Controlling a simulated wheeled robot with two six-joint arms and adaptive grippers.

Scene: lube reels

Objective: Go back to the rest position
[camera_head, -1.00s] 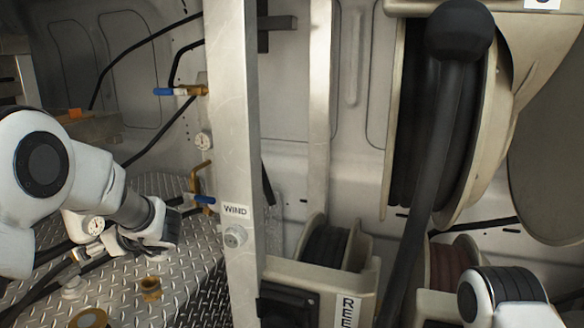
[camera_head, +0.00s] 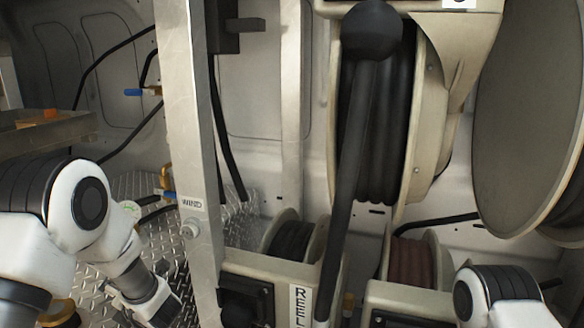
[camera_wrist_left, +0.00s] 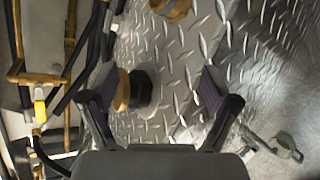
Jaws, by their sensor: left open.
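My left arm comes in from the left in the head view, its hand low over the diamond-plate floor, left of the metal post marked WIND (camera_head: 190,170). The fingertips are hard to make out there. In the left wrist view my left gripper (camera_wrist_left: 155,90) is open, its two dark fingers wide apart and pointing at the floor plate. A brass and black fitting (camera_wrist_left: 135,90) shows between the fingers, nearer the left one; I cannot tell its distance. Nothing is held. A white link of my right arm shows at the lower right of the head view; the right gripper is out of frame.
A large black hose reel (camera_head: 385,130) hangs right of centre. Smaller reels, one black (camera_head: 290,240) and one reddish (camera_head: 412,262), sit low behind cream housings. A blue-handled valve (camera_head: 140,92) and dark hoses are on the left. A metal shelf (camera_head: 45,135) stands at far left.

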